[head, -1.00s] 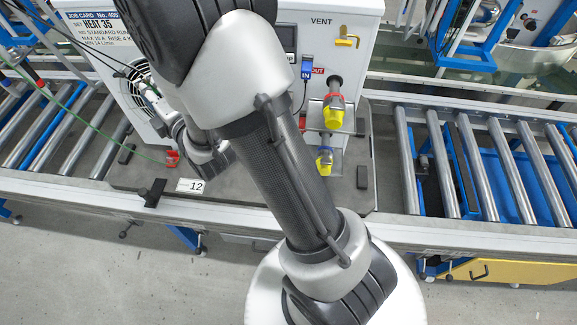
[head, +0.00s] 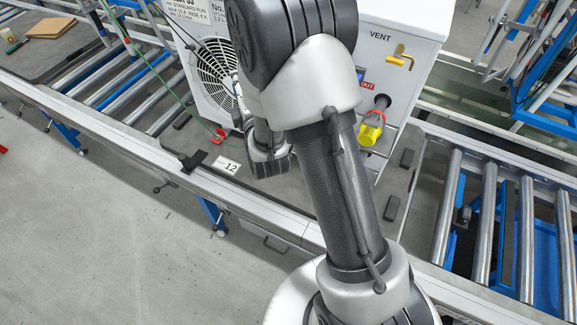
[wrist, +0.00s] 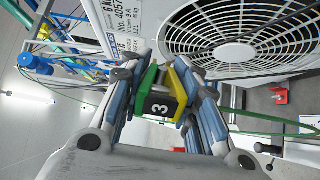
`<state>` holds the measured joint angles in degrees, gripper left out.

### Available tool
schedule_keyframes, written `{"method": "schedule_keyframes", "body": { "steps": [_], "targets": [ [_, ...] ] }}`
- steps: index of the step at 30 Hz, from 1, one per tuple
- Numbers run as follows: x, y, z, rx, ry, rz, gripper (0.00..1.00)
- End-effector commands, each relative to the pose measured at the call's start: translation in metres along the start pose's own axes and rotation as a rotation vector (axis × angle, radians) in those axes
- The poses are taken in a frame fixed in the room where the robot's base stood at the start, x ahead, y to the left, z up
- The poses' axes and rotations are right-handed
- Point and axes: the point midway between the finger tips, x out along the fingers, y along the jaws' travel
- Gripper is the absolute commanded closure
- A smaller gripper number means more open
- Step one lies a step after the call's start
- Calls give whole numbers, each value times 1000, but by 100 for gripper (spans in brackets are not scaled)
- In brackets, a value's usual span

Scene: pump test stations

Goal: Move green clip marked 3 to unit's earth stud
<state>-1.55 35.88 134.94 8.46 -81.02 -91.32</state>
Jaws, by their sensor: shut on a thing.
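The green clip marked 3 (wrist: 172,88), green and yellow with a dark number tag, sits between the fingers of my gripper (wrist: 161,70) in the wrist view. The fingers are shut on it. The unit is a white box with a round fan grille; it shows in the head view (head: 412,40) and close beyond the clip in the wrist view (wrist: 245,72). The clip appears apart from the unit. In the head view my arm hides the clip and most of the gripper. I cannot make out the earth stud in either view.
A yellow connector (head: 370,133) sticks out of the unit's front.

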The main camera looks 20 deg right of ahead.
Motion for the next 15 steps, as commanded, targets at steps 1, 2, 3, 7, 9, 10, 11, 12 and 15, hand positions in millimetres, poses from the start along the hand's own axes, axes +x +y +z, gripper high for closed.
{"method": "schedule_keyframes", "body": {
  "steps": [1, 2, 3, 7, 9, 10, 11, 12, 15],
  "targets": [
    [8, -35, 6, -2, -48, -10, 100],
    [12, -51, 11, -3, -84, -11, 100],
    [16, -74, 19, -4, -137, -11, 100],
    [21, -148, 43, -5, -309, -8, 100],
    [17, -187, 56, -5, -401, -7, 100],
    [14, -204, 61, -6, -439, -6, 100],
    [11, -219, 66, -6, -476, -6, 100],
    [5, -240, 72, -6, -523, -6, 100],
    [-11, -282, 86, -6, -627, -4, 100]
  ]
}}
